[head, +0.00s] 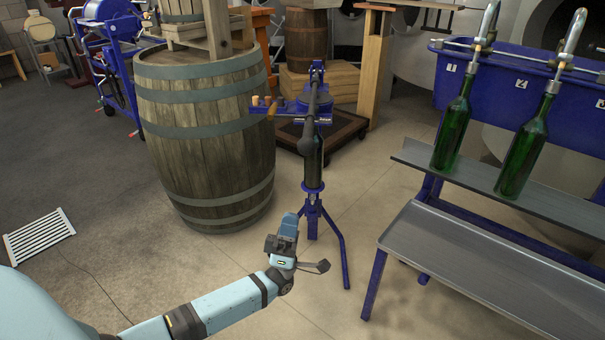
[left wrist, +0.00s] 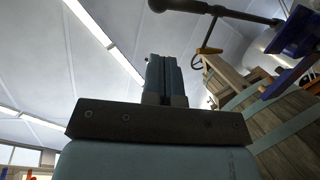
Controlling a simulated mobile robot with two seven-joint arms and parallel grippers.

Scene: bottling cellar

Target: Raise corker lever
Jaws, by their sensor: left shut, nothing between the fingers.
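The blue floor corker (head: 312,205) stands on splayed legs in the middle of the head view, with a dark bottle (head: 313,170) upright in it. Its dark lever (head: 311,105) runs from the top of the corker toward me and ends in a thick rounded grip (head: 306,145). In the left wrist view the lever (left wrist: 235,14) crosses the top edge, above and beyond my fingers. My left gripper (head: 290,222) is below and in front of the lever's grip, apart from it. Its fingers are together and empty in the left wrist view (left wrist: 164,75). My right gripper is out of view.
A large wooden barrel (head: 205,145) stands close left of the corker. A small blue tray with corks (head: 262,105) juts out left of its head. At right is a grey-shelved filling bench (head: 480,265) with two green bottles (head: 455,130). Floor in front is clear.

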